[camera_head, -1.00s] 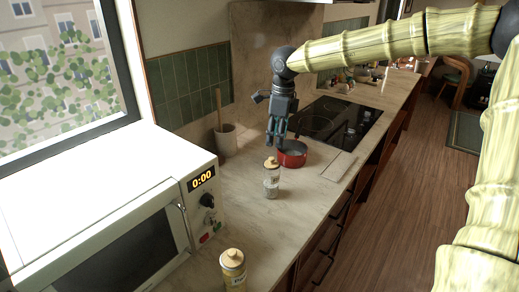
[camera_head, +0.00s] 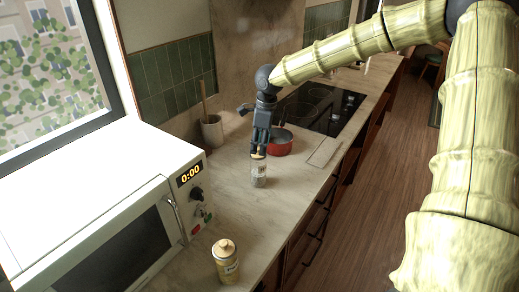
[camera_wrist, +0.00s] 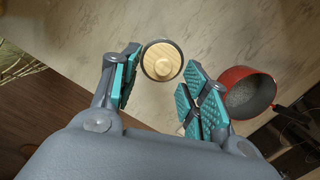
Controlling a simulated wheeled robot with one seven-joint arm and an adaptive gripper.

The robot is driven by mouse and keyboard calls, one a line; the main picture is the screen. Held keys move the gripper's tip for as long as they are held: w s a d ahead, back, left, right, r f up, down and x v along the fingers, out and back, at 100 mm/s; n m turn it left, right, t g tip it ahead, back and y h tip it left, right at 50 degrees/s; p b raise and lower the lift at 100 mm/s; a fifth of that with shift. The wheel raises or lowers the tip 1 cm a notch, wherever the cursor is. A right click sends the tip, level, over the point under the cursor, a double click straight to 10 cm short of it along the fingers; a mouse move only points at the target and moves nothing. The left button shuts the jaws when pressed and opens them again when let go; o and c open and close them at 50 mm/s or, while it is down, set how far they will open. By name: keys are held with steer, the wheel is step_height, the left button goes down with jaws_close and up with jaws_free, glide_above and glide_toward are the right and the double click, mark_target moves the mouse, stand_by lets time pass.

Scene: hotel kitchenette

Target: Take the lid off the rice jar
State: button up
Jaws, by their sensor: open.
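A clear glass jar (camera_head: 259,181) with a round wooden knobbed lid (camera_wrist: 162,62) stands upright on the counter; its contents are too small to make out. My gripper (camera_head: 259,151) points down just over this jar, its fingers covering part of the lid in the head view. In the wrist view my gripper (camera_wrist: 160,78) is open, with the lid between and slightly beyond the teal finger pads, not clamped. A second jar (camera_head: 227,264), yellowish with a label and wooden lid, stands at the front of the counter. I cannot tell which holds rice.
A red pot (camera_head: 280,143) sits close behind the glass jar, right of my fingers in the wrist view. A white microwave (camera_head: 110,215) fills the left. A utensil crock (camera_head: 212,131) stands by the tiled wall. The counter between the jars is clear.

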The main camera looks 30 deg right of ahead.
steer(key=shift+w+a+f, duration=0.1)
steer(key=shift+w+f, duration=0.15)
steer(key=shift+f, duration=0.3)
steer(key=shift+w+a+f, duration=0.1)
steer(key=shift+w+f, duration=0.1)
steer(key=shift+f, duration=0.35)
steer(key=shift+s+d+r, duration=0.1)
steer(key=shift+s, duration=0.15)
steer(key=c, duration=0.9)
